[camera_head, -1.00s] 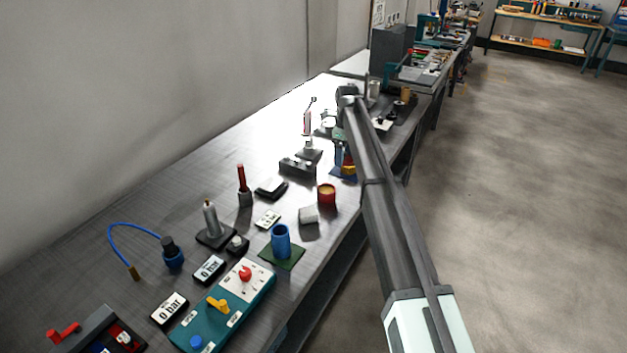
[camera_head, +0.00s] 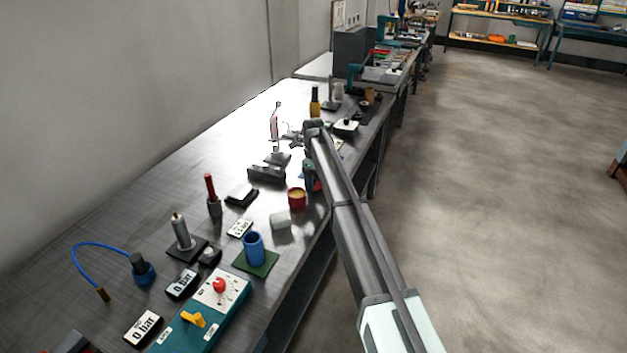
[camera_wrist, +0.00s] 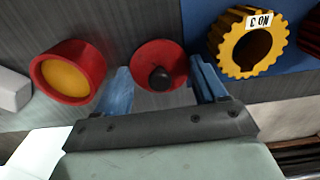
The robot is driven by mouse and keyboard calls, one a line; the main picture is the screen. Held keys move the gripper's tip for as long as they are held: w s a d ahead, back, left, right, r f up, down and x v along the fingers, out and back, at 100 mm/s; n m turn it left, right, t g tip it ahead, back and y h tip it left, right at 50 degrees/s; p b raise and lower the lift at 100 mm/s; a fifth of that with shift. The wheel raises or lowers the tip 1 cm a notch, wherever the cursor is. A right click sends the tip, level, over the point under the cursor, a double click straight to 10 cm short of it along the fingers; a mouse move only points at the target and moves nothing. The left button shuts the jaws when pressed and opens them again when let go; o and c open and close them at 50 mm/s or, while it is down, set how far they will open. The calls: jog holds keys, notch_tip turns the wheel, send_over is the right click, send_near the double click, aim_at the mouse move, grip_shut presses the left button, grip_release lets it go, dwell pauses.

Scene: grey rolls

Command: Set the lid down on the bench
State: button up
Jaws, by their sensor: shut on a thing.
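In the wrist view the red lid (camera_wrist: 143,55) with its black knob (camera_wrist: 160,78) sits between the two blue fingers of my gripper (camera_wrist: 161,70). My gripper is shut on it. The lid is over the grey bench (camera_wrist: 130,20); I cannot tell whether it touches the surface. The red pot (camera_wrist: 95,62) with a yellow inside stands just left of the lid, apart from it. The pot also shows in the head view (camera_head: 297,199). There the bench (camera_head: 150,190) runs along the wall, and my arm mostly hides the lid.
A yellow toothed ring (camera_wrist: 228,45) labelled NO 3 lies on a blue base just right of my gripper. A white-grey block (camera_wrist: 12,90) lies left of the pot. A blue cup (camera_head: 253,250) on a green mat and a teal control box (camera_head: 205,310) stand nearer the front.

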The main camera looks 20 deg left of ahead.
jog(key=shift+f, duration=0.1)
jog(key=o, duration=0.8)
jog(key=shift+c, duration=0.2)
notch_tip(320, 180, up, 12)
dwell(0.4)
